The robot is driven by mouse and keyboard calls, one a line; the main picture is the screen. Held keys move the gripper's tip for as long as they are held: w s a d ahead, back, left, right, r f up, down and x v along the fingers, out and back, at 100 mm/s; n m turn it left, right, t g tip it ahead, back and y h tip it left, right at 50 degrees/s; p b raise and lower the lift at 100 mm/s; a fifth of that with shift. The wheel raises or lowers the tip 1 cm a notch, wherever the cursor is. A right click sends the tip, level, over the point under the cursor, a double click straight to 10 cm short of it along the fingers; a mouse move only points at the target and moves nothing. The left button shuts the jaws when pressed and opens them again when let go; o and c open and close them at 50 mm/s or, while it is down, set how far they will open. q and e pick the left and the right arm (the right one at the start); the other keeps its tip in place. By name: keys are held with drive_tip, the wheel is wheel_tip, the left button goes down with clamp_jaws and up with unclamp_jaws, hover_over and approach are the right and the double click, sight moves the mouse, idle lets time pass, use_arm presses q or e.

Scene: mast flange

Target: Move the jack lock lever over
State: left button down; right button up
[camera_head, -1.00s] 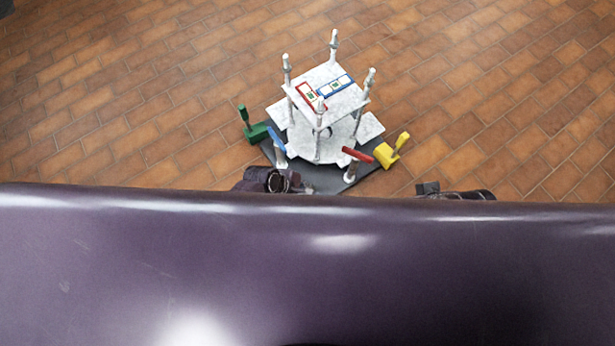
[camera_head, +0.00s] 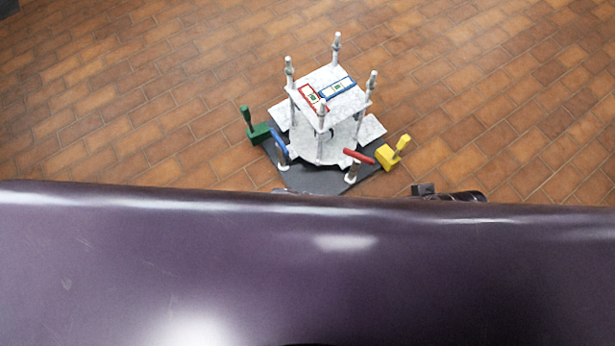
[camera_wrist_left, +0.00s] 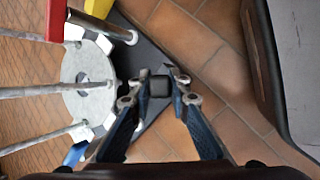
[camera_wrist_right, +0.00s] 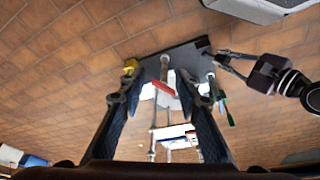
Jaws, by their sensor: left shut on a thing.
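A dark grey base plate (camera_head: 318,180) carries a white mast stand (camera_head: 334,108) with upright posts. My left gripper (camera_wrist_left: 159,78) is shut on a small dark grey block (camera_wrist_left: 159,87) at the plate's near edge; I cannot tell if this is the jack lock lever. In the right wrist view my left gripper (camera_wrist_right: 222,58) is beside the plate's corner. In the head view it is hidden behind my body. My right gripper (camera_wrist_right: 160,72) is open and empty, apart from the stand; in the head view its tip (camera_head: 425,190) barely shows.
A green lever (camera_head: 254,126) and a blue lever (camera_head: 279,141) are on the stand's left. A red lever (camera_head: 358,156) and a yellow lever (camera_head: 393,152) are on its right. Red- and blue-framed cards lie on the top plate (camera_head: 345,105). The tiled floor (camera_head: 130,100) around is clear.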

use_arm(q)
drive_tip(key=shift+s+d+f, duration=0.15)
drive_tip(key=shift+s+f, duration=0.1)
drive_tip(key=shift+s, duration=0.15)
drive_tip(key=shift+s+f+t+b, duration=0.1)
drive_tip(key=shift+s+t+b, duration=0.05)
drive_tip(key=shift+t+b, duration=0.2)
drive_tip(key=shift+s+f+t+h+b, duration=0.25)
drive_tip(key=shift+s+t+b, duration=0.3)
drive_tip(key=shift+b, duration=0.45)
use_arm(e)
drive_tip(key=shift+w+a+r+t, duration=0.1)
drive_tip(key=shift+w+a+t, duration=0.1)
drive_tip(key=shift+w+t, duration=0.55)
drive_tip(key=shift+w, duration=0.1)
use_arm(q)
drive_tip(key=c, duration=1.8)
unclamp_jaws()
drive_tip(key=shift+a, duration=0.2)
